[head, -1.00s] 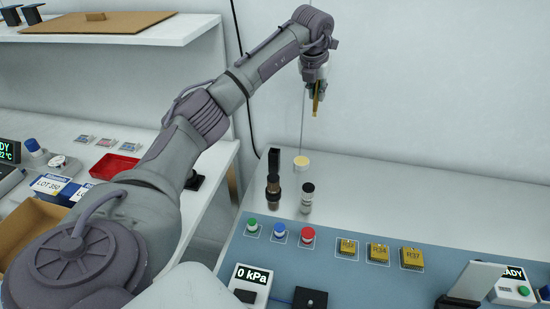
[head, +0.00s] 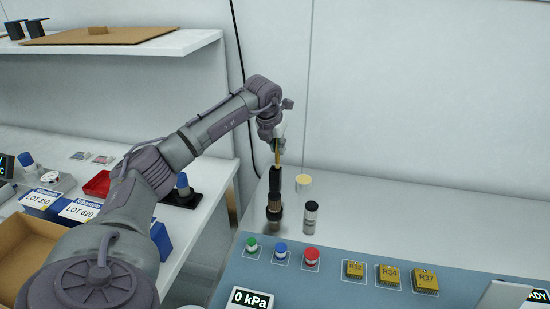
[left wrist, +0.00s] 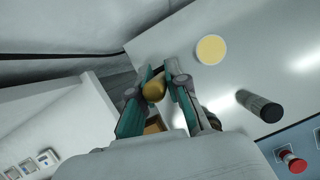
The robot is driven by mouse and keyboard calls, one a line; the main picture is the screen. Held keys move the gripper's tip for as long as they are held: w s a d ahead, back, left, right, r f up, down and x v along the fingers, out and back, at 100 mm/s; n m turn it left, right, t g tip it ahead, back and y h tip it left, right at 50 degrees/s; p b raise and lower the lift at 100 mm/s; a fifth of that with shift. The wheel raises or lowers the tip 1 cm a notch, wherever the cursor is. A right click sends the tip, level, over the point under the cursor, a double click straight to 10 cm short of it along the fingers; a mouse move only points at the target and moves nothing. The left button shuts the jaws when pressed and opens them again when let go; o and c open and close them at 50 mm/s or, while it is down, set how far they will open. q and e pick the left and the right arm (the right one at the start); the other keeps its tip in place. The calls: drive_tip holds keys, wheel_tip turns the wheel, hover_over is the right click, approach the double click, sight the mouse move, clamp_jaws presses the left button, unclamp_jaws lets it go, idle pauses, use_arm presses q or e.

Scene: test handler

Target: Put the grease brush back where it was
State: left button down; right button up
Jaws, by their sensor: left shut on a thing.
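My left gripper (head: 277,138) is shut on the grease brush and holds it above the far left part of the bench. My right gripper is not in view.
A black-capped jar (head: 311,217) stands close right of the holder. Green, blue and red buttons (head: 311,257) and yellow blocks (head: 389,275) sit on the blue mat. The bench's far right is clear. A shelf (head: 130,47) juts out at upper left.

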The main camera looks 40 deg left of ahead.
use_arm(q)
drive_tip(key=shift+s+a+f, duration=0.2)
drive_tip(key=shift+a, duration=0.05)
drive_tip(key=shift+f, duration=0.35)
wheel_tip(320, 180, down, 3)
drive_tip(key=shift+f+p, duration=0.1)
drive_tip(key=shift+p, duration=0.3)
drive_tip(key=shift+f, duration=0.1)
drive_tip(key=shift+f, duration=0.1)
drive_tip(key=c, duration=1.2)
unclamp_jaws()
drive_tip(key=shift+o, duration=0.2)
drive_tip(key=b+v, duration=0.1)
drive_tip(key=v, duration=1.1)
drive_tip(key=shift+b, duration=0.35)
